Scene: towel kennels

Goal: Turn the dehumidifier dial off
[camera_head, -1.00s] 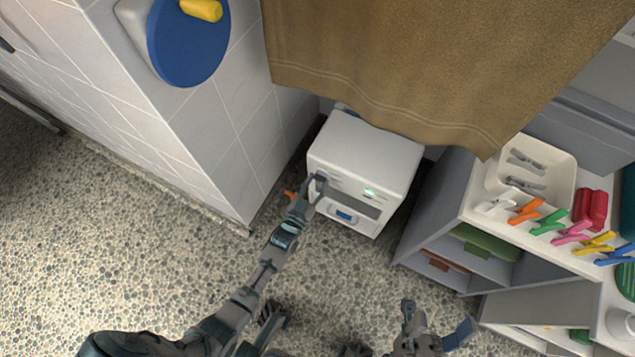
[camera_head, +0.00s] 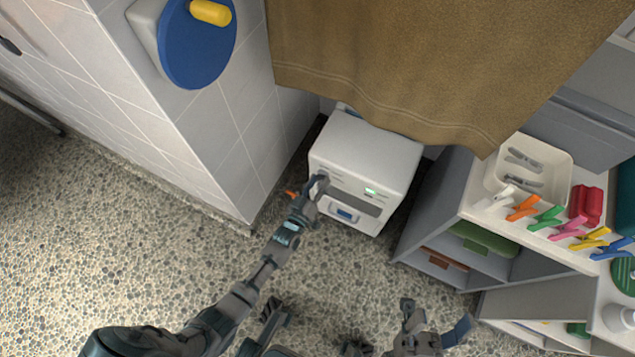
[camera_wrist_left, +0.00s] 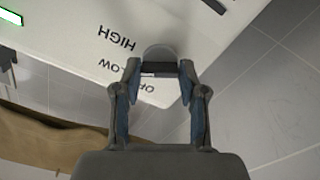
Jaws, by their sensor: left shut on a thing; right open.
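The dehumidifier (camera_head: 365,150) is a white box on the floor under the hanging brown towel, with a green light and a blue label on its front. Its dial (camera_wrist_left: 158,54) shows in the left wrist view as a grey round knob with a dark bar between my fingertips. The printed words HIGH, LOW and a partly covered OFF lie beside it, upside down. My left gripper (camera_head: 318,184) is at the upper left of the front panel; it also shows in the left wrist view (camera_wrist_left: 160,68), shut on the dial. My right gripper (camera_head: 408,312) is open and empty above the floor.
A grey shelf unit (camera_head: 440,215) stands right of the dehumidifier, with a tray (camera_head: 560,158) and coloured clothes pegs on top. A tiled wall corner (camera_head: 225,150) with a blue disc (camera_head: 198,48) is at left. The brown towel (camera_head: 420,60) hangs above. Speckled floor is clear at lower left.

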